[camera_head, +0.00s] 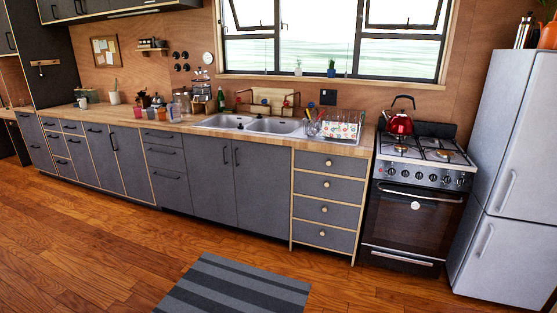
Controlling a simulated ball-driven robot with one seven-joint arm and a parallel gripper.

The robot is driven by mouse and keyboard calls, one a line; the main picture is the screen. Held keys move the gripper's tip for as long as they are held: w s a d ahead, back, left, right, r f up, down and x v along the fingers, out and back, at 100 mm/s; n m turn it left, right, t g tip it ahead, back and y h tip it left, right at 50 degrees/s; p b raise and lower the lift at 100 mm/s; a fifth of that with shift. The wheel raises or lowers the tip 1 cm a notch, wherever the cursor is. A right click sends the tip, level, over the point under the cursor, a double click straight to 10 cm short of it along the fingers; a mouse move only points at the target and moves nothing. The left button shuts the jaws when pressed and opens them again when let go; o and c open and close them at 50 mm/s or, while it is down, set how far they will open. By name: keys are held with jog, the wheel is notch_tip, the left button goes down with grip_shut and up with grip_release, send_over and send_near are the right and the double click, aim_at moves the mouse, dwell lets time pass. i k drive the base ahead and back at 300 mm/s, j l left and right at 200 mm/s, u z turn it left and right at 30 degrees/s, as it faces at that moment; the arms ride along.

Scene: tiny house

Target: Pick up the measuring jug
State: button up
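I cannot make out for certain which object is the measuring jug. Several small containers, including cups (174,113) and a glass jar (183,100), stand on the wooden counter (215,131) left of the sink. They are too small to tell one for certain as the jug. An orange vessel (547,36) stands on top of the fridge at the far right, partly cut by the frame edge. My gripper is not in view.
Grey cabinets (205,185) run along the wall. A stove (415,210) with a red kettle (399,123) and a fridge (505,160) stand at the right. A sink (270,127) and dish rack (340,130) are in the counter's right part. The wooden floor is open, with a striped rug (238,290).

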aim_at(173, 110)
jog(key=i+l, duration=0.15)
jog(key=i, duration=0.35)
jog(key=i+l, duration=0.15)
jog(key=i, duration=0.4)
jog(key=i+l, duration=0.1)
jog(key=i, duration=0.4)
jog(key=i+j+u, duration=0.25)
jog(key=i+u, duration=0.55)
jog(key=i, duration=0.15)
jog(key=i+u, duration=0.4)
jog(key=i, duration=0.15)
jog(key=i+l+u, duration=0.25)
jog(key=i+u, duration=0.2)
jog(key=i+j, duration=0.15)
jog(key=i, duration=0.35)
jog(key=i+j, duration=0.15)
jog(key=i, duration=0.3)
jog(key=i+j+z, duration=0.1)
jog(key=i, duration=0.4)
jog(key=i+j+z, duration=0.6)
jog(key=i+j, duration=0.1)
jog(key=i, duration=0.05)
